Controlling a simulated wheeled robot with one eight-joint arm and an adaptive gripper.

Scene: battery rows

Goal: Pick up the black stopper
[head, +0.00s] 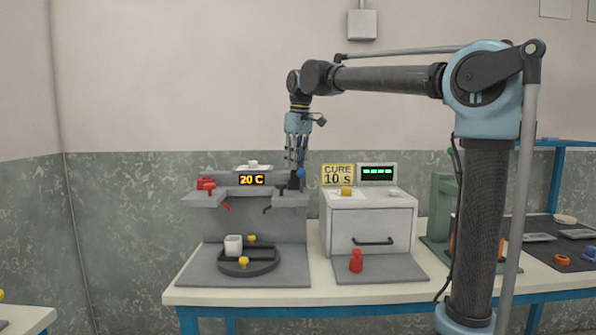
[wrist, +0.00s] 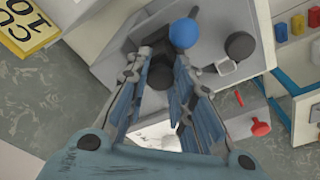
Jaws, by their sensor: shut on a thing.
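The black stopper (wrist: 160,74) is a dark piece between my fingertips in the wrist view. In the head view it is a small black shape (head: 294,183) just under my fingers, at the right shelf of the grey machine (head: 255,220). My gripper (head: 296,163) points down there, and it also shows in the wrist view (wrist: 162,65), shut on the stopper. The fingers hide part of the stopper. I cannot tell whether its bottom touches the shelf.
A white cup (head: 233,245) and yellow knobs are at the dark turntable (head: 248,262) below. A white curing box (head: 371,222) stands close on the right, with a red flask-like piece (head: 356,261) in front.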

